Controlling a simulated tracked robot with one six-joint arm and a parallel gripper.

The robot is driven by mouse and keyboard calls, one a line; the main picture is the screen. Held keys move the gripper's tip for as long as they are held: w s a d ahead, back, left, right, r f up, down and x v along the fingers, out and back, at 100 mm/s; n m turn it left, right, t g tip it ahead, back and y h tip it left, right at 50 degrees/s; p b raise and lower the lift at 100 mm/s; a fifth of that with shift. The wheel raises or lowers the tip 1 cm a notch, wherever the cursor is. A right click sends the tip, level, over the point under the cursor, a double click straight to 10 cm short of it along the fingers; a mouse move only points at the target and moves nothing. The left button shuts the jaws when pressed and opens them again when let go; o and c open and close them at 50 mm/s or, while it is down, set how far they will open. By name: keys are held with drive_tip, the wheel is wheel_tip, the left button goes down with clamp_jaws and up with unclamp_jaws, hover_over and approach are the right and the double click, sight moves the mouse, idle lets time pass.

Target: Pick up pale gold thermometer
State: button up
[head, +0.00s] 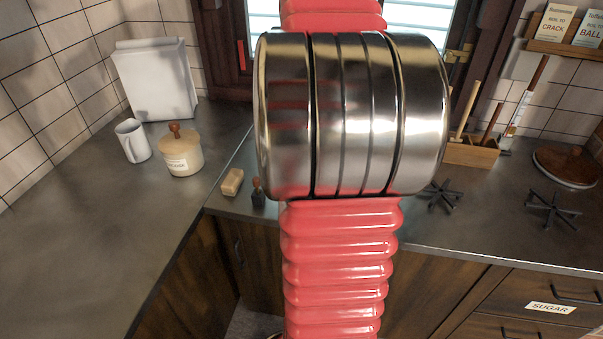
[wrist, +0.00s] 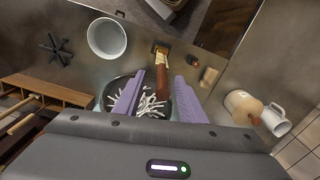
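A slim pale tool (head: 518,110) with a brown wooden handle leans at the wooden caddy on the right of the head view. It may be the thermometer, but its colour and markings are too small to be sure. In the wrist view I cannot make out a pale gold thermometer. My gripper (wrist: 158,76) shows there with two lavender fingers spread apart and nothing held between them. My red arm hides the middle of the head view.
The wooden caddy (head: 470,153) holds several upright handles and also shows in the wrist view (wrist: 45,90). A white bowl (wrist: 107,37) stands beside the pan. A lidded crock (head: 181,155), white mug (head: 132,141) and small block (head: 232,182) stand left. The left counter front is clear.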

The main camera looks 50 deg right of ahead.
drive_tip(key=shift+w+f, duration=0.1)
drive_tip(key=shift+f, duration=2.25)
drive_tip(key=shift+c, duration=0.3)
clamp_jaws()
